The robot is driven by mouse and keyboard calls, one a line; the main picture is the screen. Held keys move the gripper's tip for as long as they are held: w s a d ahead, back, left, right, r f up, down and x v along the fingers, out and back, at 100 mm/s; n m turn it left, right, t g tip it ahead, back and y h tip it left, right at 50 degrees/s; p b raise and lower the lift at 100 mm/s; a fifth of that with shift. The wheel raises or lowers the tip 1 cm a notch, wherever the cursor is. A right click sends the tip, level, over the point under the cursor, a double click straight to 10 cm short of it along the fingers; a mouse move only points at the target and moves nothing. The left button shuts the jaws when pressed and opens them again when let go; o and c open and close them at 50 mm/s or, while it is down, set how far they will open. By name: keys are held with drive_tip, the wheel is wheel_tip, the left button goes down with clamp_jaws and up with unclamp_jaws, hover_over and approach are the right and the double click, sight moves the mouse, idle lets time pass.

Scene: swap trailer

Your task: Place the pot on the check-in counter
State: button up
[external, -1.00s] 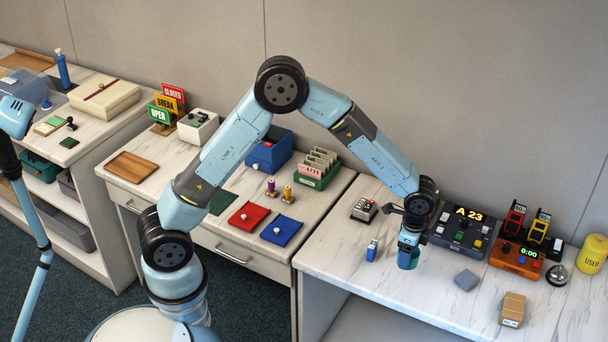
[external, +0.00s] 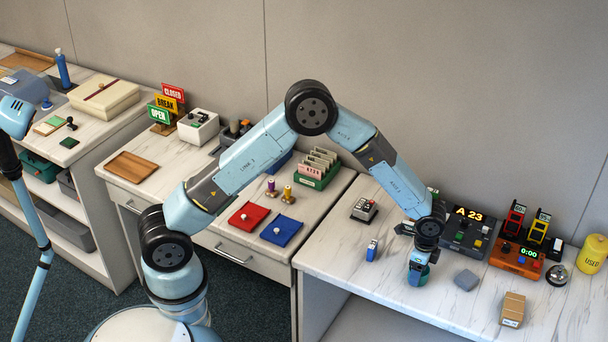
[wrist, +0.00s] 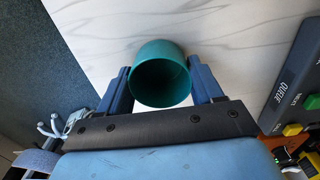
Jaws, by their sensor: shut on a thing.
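The pot is a round teal cup with a dark open mouth, seen between the blue fingers in the wrist view (wrist: 160,62). In the external view only a small green part of the pot (external: 419,280) shows below my gripper (external: 418,270). My gripper is shut on the pot, one finger on each side. The pot is over the pale marbled check-in counter (external: 450,308), near the counter's middle. I cannot tell whether its base touches the top.
A grey block (external: 466,280) and a tan box (external: 512,309) are right of the pot. A small blue item (external: 372,250) is on its left. Behind stand the A 23 console (external: 466,232), an orange timer (external: 517,260) and a bell (external: 557,275). The front of the counter is clear.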

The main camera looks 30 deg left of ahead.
drive_tip(key=o, duration=1)
drive_tip(key=shift+o, duration=0.2)
wheel_tip(320, 180, up, 12)
drive_tip(key=shift+r, duration=0.15)
drive_tip(key=w+a+r+n+t, duration=0.1)
drive_tip(key=a+r+n, duration=0.2)
drive_tip(key=a+r, duration=0.6)
drive_tip(key=w+a+r+n+t, duration=0.1)
drive_tip(key=a+r+n, duration=0.3)
drive_tip(key=a, duration=0.9)
drive_tip(key=w+a+r+n+t, duration=0.1)
drive_tip(key=a+r, duration=0.8)
drive_tip(key=a, duration=0.3)
drive_tip(key=s+a+r+n+t, duration=0.2)
drive_tip(key=s+a+n, duration=0.8)
drive_tip(key=s+a, duration=0.9)
drive_tip(key=a, duration=0.4)
drive_tip(key=shift+s+r+t, duration=0.3)
drive_tip(key=shift+s+r, duration=0.1)
